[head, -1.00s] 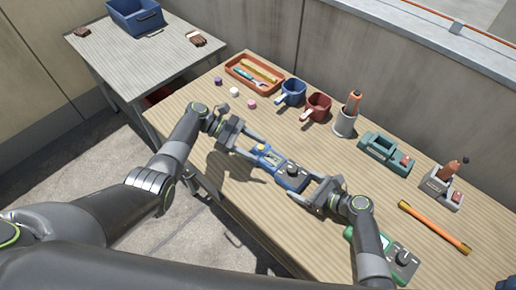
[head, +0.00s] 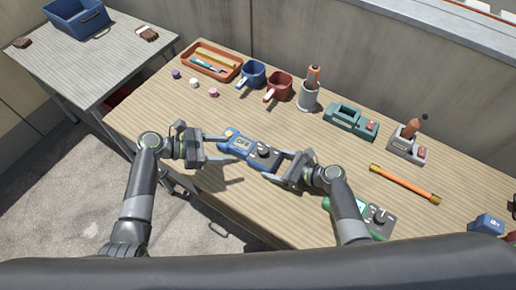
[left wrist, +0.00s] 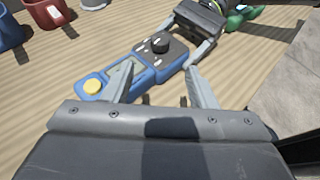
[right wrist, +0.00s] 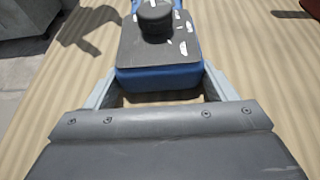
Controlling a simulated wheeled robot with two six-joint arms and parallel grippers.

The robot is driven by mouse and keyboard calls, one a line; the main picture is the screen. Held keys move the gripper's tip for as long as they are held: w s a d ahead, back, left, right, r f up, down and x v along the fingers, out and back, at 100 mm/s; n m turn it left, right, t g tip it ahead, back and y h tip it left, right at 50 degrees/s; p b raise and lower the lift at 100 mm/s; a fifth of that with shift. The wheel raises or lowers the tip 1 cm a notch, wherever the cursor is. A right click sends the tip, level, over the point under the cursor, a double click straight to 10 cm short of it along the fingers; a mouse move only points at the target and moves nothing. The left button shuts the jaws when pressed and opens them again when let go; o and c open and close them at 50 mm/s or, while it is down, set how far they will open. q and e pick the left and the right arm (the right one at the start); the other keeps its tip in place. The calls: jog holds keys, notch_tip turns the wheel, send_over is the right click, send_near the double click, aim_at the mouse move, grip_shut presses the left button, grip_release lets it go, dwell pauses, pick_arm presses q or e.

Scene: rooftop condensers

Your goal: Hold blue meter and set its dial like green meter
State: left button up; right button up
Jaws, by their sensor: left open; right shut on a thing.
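The blue meter (head: 241,144) has a small display, a yellow button at its left end and a dark dial (head: 264,153). My right gripper (head: 280,162) is shut on its right end, the dial end; the right wrist view shows the blue end (right wrist: 158,77) between the fingers. My left gripper (head: 229,146) is open at the meter's other end. In the left wrist view its fingertips (left wrist: 160,72) are spread at the meter's body, near the display; contact cannot be told. The green meter (head: 378,219) lies at the front right, partly hidden by my right arm; its dial setting is unreadable.
An orange bar (head: 404,184) lies on the wooden table right of my right gripper. Behind are an orange tray (head: 236,75), blue mug (head: 252,75), red mug (head: 278,87), grey holder (head: 309,98) and teal device (head: 345,123). The table's left front is clear.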

aim_at(260, 150)
pick_arm(q)
jog(key=x, duration=1.2)
jog(key=shift+r, duration=0.15)
jog(key=shift+c, duration=0.4)
jog(key=c, duration=0.9)
jog(key=shift+w+m+g, duration=0.15)
jog(key=shift+m+g, duration=0.9)
jog(key=shift+g, duration=0.15)
jog(key=shift+w+m+g, duration=0.15)
jog(key=shift+m+g, duration=0.9)
jog(key=shift+g, duration=0.15)
jog(key=o, duration=1)
